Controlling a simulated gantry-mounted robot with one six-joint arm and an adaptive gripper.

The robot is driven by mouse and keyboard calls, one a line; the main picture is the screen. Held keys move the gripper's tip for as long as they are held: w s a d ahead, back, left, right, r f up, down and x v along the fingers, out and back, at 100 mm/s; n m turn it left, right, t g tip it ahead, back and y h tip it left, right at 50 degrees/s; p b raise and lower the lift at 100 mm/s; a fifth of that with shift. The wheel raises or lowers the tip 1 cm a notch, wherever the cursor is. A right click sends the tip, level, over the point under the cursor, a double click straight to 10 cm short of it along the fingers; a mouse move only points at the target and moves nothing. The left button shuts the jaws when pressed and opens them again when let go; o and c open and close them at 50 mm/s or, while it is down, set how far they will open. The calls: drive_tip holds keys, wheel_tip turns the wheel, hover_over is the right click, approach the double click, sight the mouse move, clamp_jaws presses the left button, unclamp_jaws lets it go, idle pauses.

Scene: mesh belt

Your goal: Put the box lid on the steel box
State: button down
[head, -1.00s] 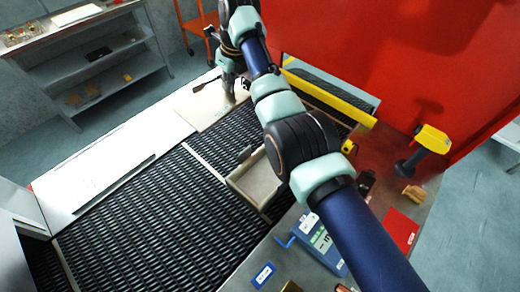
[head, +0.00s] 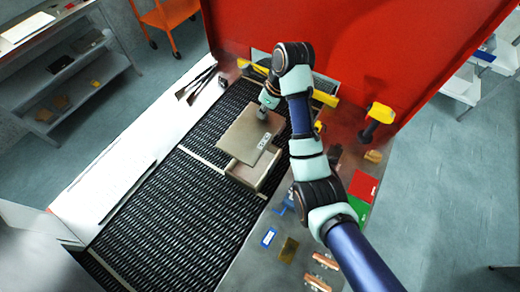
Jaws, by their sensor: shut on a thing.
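The box lid (head: 245,135) is a flat grey-beige plate with a small label near its right edge. My gripper (head: 262,114) is shut on the lid at its far edge; the fingertips are small and partly hidden. The steel box (head: 246,174) stands on the black mesh belt (head: 170,205), with its near side and right side showing. The lid overlaps the far part of the box in the picture and hides it. I cannot tell whether lid and box touch.
A yellow bar (head: 322,97) and a red panel (head: 350,50) stand behind the belt. A yellow-black handheld tool (head: 378,116) stands on the right. Small cards and parts lie along the near right ledge. The belt left of the box is clear.

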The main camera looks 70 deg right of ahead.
sight(275, 123)
wheel_tip(275, 123, down, 17)
drive_tip(key=shift+r, duration=0.2)
drive_tip(key=shift+f, duration=0.6)
drive_tip(key=c, duration=1.3)
unclamp_jaws()
drive_tip(key=shift+r, duration=0.15)
drive_tip(key=p+v, duration=0.1)
drive_tip(key=v, duration=1.2)
drive_tip(key=shift+w, duration=0.1)
